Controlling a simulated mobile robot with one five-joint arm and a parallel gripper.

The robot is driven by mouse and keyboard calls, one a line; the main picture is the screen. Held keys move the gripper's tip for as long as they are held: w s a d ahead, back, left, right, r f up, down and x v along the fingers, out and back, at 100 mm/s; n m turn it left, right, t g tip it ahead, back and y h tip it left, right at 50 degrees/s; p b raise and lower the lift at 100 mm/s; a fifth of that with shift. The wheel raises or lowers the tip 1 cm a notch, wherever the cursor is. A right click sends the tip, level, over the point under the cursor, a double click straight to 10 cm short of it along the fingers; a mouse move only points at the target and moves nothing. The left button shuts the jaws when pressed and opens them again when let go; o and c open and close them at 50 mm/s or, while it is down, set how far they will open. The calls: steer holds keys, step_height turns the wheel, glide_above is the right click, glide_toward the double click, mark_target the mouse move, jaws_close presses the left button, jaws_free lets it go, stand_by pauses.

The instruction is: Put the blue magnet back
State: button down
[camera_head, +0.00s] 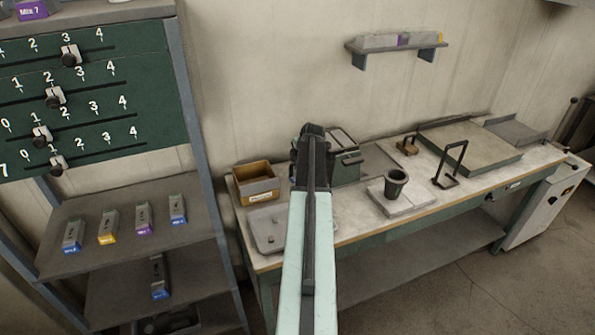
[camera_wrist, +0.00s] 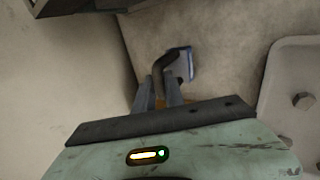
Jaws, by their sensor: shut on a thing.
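My gripper's two grey fingers (camera_wrist: 167,92) show in the wrist view, shut on a small dark, bent handle. A grey plate with a blue edge, which I take for the blue magnet (camera_wrist: 184,64), sits at the fingertips, over a pale worn surface. Whether it touches that surface I cannot tell. In the head view my pale green arm reaches over the left part of the workbench (camera_head: 345,233) and hides the fingers and the held thing.
A rack at left holds blocks with blue, yellow and purple labels on its shelf (camera_head: 130,250). The tray's rim (camera_wrist: 270,85) is right of my fingers.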

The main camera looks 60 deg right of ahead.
step_height(320, 180, down, 2)
steer(key=shift+f+b, duration=0.1)
steer(key=shift+b, duration=0.25)
steer(key=shift+r, duration=0.25)
steer(key=shift+f, duration=0.2)
steer(key=c, duration=1.4)
jaws_free()
steer(key=shift+r, duration=0.1)
steer(key=shift+r+p, duration=0.2)
steer(key=shift+p, duration=0.15)
steer(key=p+v, duration=1)
steer(key=v, duration=0.2)
steer(key=shift+a+f, duration=0.1)
